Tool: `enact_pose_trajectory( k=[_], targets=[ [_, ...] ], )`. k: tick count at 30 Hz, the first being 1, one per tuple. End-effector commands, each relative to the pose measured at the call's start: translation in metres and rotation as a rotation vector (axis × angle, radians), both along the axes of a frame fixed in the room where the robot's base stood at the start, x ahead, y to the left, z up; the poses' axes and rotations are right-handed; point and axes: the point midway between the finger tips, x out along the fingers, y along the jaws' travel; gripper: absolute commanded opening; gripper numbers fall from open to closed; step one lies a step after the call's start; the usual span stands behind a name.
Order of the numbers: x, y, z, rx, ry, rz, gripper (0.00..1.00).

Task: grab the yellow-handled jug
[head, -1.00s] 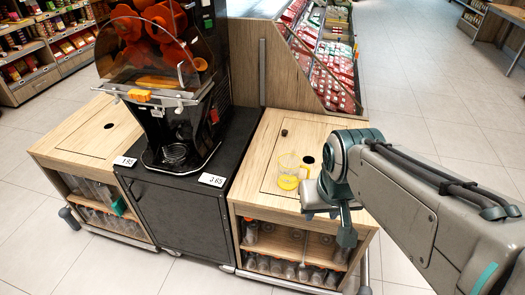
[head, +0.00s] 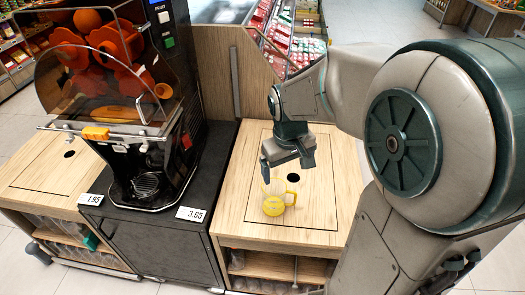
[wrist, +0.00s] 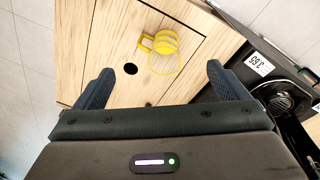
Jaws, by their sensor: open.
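The clear jug with a yellow base and yellow handle (head: 273,206) stands on the wooden counter right of the juicer. In the wrist view the jug (wrist: 165,45) shows beyond and between my fingers, its handle to the left. My gripper (head: 288,160) is open and empty. It is behind and above the jug in the head view, its fingers apart from the jug. The fingers also show in the wrist view (wrist: 160,82).
The orange juicer (head: 130,100) stands on a black cabinet to the left, with price cards (head: 191,214) at its front. The counter (head: 235,185) is clear around the jug, with a dark round hole (head: 293,178) beside it. A wooden panel (head: 215,75) rises behind.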

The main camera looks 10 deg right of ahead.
Motion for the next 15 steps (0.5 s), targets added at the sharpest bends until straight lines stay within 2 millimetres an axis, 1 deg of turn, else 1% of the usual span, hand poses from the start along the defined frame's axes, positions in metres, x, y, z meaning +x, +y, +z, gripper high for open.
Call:
enact_pose_trajectory(
  k=[1,3,6,10,15],
  targets=[
    [0.015,0.000,-0.004,0.001,0.027,0.030,0.94],
    [0.033,-0.001,-0.013,0.006,0.049,0.071,0.94],
    [0.055,-0.001,-0.028,0.019,0.077,0.122,0.94],
    [0.075,-0.001,-0.044,0.039,0.100,0.169,0.94],
    [0.087,-0.001,-0.056,0.052,0.112,0.201,0.94]
  ],
)
